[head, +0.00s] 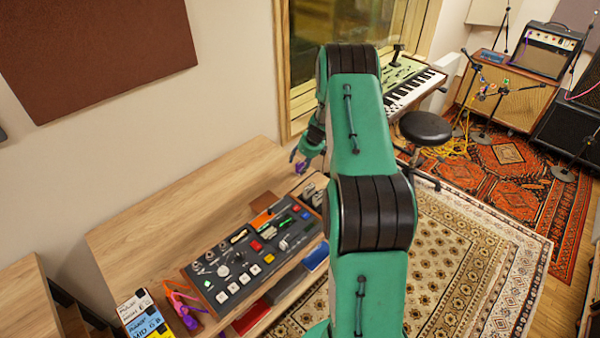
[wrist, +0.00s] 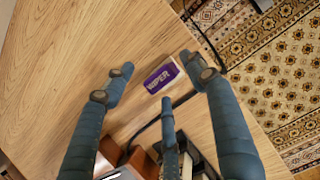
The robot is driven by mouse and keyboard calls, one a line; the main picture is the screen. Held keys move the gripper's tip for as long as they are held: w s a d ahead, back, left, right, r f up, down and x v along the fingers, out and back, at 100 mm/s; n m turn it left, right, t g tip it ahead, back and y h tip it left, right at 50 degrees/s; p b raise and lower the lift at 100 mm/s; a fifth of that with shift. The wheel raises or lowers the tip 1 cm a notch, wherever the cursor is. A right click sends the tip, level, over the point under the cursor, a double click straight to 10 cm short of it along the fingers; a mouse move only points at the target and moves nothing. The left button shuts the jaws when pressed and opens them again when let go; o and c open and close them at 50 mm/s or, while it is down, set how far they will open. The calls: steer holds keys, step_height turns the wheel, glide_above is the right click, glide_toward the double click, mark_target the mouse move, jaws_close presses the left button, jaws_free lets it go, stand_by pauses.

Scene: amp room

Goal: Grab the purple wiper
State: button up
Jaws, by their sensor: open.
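The purple wiper (wrist: 162,76) is a small block with a purple face lettered "WIPER" and a pale edge. It lies on the wooden desk top, tilted in the wrist view. My gripper (wrist: 156,84) is open, with its blue-grey fingers spread around the wiper and a visible gap to it on both sides. The third finger points at it from below in the picture. In the head view my gripper (head: 307,155) hangs over the far right end of the desk. A small purple patch shows beside it; I cannot tell whether that is the wiper.
The wooden desk (head: 150,215) is bare behind the control panel (head: 255,245). In the wrist view a dark cable (wrist: 182,100) runs close to the wiper, and the desk edge drops to a patterned rug (wrist: 270,85). Several boxes stand near the third finger.

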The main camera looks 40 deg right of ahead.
steer(key=shift+w+f, duration=0.3)
steer(key=shift+f, duration=0.35)
steer(key=shift+c, duration=0.3)
steer(key=c, duration=1.2)
